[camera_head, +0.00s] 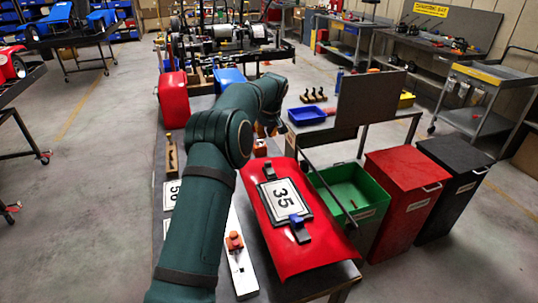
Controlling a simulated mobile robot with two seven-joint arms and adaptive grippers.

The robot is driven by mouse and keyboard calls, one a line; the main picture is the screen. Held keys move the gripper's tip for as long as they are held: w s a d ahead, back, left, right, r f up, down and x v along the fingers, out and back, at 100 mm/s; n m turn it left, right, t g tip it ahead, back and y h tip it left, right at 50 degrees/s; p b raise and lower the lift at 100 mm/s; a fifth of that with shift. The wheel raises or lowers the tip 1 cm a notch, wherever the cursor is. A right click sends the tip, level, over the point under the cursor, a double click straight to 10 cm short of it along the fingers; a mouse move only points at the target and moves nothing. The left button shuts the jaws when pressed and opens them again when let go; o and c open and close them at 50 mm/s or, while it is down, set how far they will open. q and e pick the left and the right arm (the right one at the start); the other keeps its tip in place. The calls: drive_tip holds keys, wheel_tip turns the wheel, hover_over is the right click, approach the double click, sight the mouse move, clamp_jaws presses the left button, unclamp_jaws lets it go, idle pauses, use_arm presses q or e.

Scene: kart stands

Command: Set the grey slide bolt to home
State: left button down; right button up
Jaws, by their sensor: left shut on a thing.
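My left arm comes in from the lower left, bends at its elbow and reaches over the bench. Its gripper (268,128) is small and partly hidden by the arm, above the back end of the red panel. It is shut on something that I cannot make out. I cannot pick out a grey slide bolt; part of the bench is hidden behind the arm. A white strip (243,280) with an orange knob (235,241) lies on the bench right of the arm. My right gripper is not in view.
A red panel (318,250) with number plate 35 (281,194) and dark clips, one with a blue part (297,222), lies right of the white strip. Green (370,222), red (395,225) and black bins stand to the right. Red (173,100) and blue containers stand behind.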

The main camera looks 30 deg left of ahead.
sight(269, 168)
use_arm(q)
drive_tip(key=b+x, duration=0.1)
drive_tip(key=x, duration=0.9)
drive_tip(key=shift+d+f, duration=0.1)
drive_tip(key=shift+f, duration=0.1)
drive_tip(key=shift+s+d+r, duration=0.2)
drive_tip(key=shift+s+d, duration=0.4)
drive_tip(key=shift+d, duration=0.15)
drive_tip(key=shift+s+d+b, duration=0.35)
drive_tip(key=shift+s+d, duration=0.3)
drive_tip(key=shift+d, duration=0.1)
drive_tip(key=shift+f, duration=0.1)
